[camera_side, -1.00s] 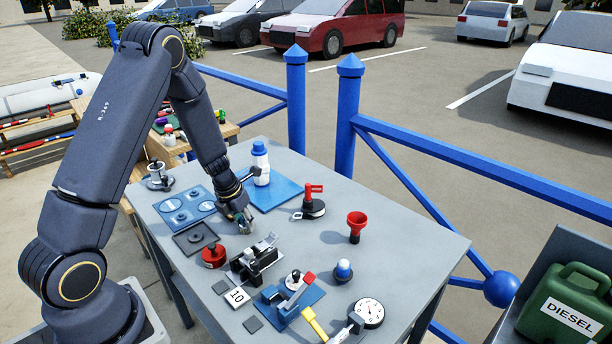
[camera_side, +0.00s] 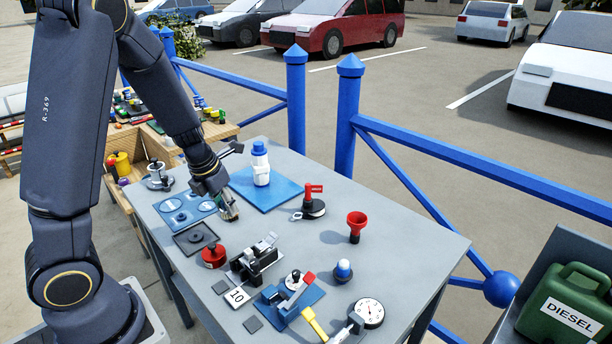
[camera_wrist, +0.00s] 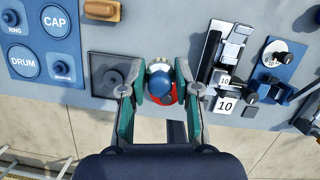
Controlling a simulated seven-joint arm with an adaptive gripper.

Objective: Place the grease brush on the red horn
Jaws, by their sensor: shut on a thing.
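My gripper (camera_side: 229,208) is above the near left part of the grey table, near the black square tray. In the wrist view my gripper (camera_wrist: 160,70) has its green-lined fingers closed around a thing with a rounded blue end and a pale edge. I take this for the grease brush (camera_wrist: 160,82), seen end-on; its bristles are not clear. In the side view it is mostly hidden by the fingers. The red horn (camera_side: 357,222), with a wide flared top, stands upright on the table to the right, well apart from my gripper.
A blue-and-white bottle (camera_side: 261,165) is on a blue mat (camera_side: 285,192). A dark vise-like tool (camera_side: 254,262) lies in front.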

